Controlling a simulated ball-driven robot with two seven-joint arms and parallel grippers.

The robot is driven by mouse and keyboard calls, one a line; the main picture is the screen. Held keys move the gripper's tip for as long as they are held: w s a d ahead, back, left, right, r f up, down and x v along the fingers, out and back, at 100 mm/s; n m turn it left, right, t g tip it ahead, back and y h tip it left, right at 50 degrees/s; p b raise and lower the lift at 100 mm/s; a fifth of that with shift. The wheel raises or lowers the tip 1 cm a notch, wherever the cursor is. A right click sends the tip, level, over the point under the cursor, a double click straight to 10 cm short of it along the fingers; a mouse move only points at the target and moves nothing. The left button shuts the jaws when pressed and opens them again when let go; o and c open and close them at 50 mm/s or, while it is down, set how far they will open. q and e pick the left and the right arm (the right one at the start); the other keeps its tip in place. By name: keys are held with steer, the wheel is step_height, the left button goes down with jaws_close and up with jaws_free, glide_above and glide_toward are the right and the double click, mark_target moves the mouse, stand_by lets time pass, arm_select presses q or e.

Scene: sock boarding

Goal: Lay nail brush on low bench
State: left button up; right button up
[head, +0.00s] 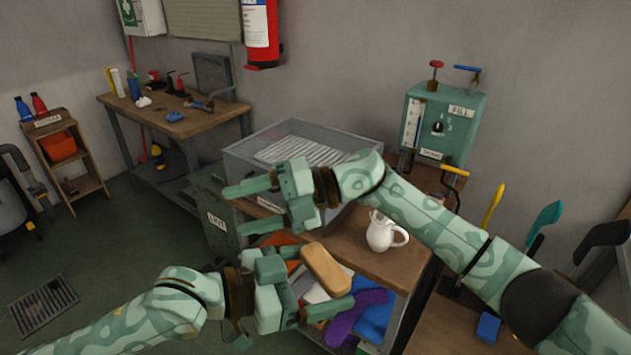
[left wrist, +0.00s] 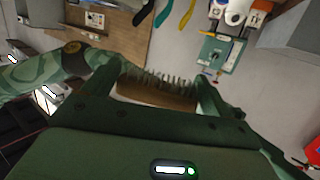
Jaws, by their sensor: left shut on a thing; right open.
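The nail brush (head: 326,268) has a tan wooden back in the head view. My left gripper (head: 322,282) is shut on it and holds it up in front of the wooden cabinet. In the left wrist view, the brush (left wrist: 158,92) lies between the fingers with its bristles showing. My right gripper (head: 236,208) is open and empty, further left and above the left one. A low wooden surface (head: 450,335) at the lower right looks like the low bench; my right arm hides part of it.
A white jug (head: 384,232) stands on the cabinet top (head: 345,240). A clear-sided box (head: 300,145) and a green fill machine (head: 445,120) stand behind. A blue block (head: 488,327) lies on the low surface. A workbench (head: 205,122) with tools stands at the back left.

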steer(key=s+d+r+n+h, duration=0.2)
steer(key=s+r+n+h, duration=0.25)
steer(key=h, duration=0.25)
arm_select(q)
steer(key=shift+s, duration=0.1)
arm_select(e)
steer(key=t+h, duration=0.5)
steer(key=h, duration=0.3)
glide_toward(316, 258)
step_height(316, 258, down, 9)
steer(key=shift+a, duration=0.15)
steer(key=c, duration=1.1)
arm_select(q)
steer(key=o, duration=0.8)
arm_select(e)
steer(key=shift+c, duration=0.2)
